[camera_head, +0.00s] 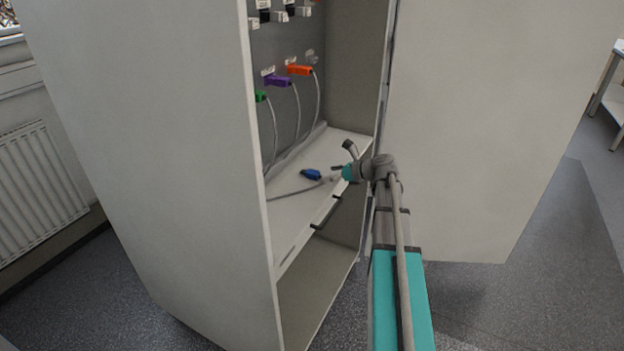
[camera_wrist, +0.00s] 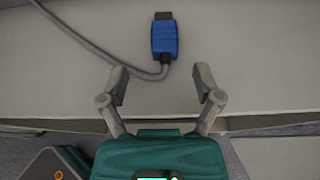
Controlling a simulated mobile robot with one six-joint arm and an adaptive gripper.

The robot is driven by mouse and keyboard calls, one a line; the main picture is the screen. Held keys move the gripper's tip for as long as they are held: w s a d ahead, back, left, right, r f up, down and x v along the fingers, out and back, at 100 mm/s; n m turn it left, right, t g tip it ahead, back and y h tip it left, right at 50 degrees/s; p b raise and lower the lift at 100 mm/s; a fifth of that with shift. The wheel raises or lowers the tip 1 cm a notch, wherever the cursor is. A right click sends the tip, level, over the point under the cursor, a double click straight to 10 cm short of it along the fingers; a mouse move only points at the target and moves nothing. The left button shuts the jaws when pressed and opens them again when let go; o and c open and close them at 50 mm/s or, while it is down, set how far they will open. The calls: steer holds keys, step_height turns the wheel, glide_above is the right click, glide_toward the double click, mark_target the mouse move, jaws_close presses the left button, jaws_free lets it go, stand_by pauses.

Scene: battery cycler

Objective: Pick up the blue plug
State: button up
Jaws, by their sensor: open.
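The blue plug (camera_head: 311,174) lies on the shelf inside the open cabinet, with a grey cable running from it. In the wrist view the blue plug (camera_wrist: 165,38) lies flat, its dark connector end pointing away from me and its cable end toward me. My gripper (camera_wrist: 160,78) is open and empty, its two fingers spread at the shelf's front edge. The plug lies beyond the fingertips, roughly in line with the gap between them. In the head view my gripper is partly hidden by my wrist.
The shelf (camera_head: 290,222) is otherwise mostly bare. Orange (camera_head: 299,70), purple (camera_head: 278,81) and green (camera_head: 260,96) plugs sit in the back panel, cables hanging down. The cabinet's left wall (camera_head: 160,130) and open door (camera_head: 480,130) flank the opening.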

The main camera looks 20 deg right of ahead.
mark_target(319, 174)
steer(key=shift+w+a+f, duration=0.1)
steer(key=shift+w+a, duration=0.1)
steer(key=shift+w, duration=0.05)
steer(key=shift+d+f+b+x, duration=0.15)
steer(key=shift+b+x, duration=0.35)
steer(key=shift+x, duration=0.5)
steer(key=shift+d+f+b+x, duration=0.15)
steer(key=shift+b+x, duration=0.35)
steer(key=shift+x, duration=0.45)
steer(key=shift+w+a+f, duration=0.1)
steer(key=shift+w+a, duration=0.4)
steer(key=shift+w, duration=0.05)
jaws_close()
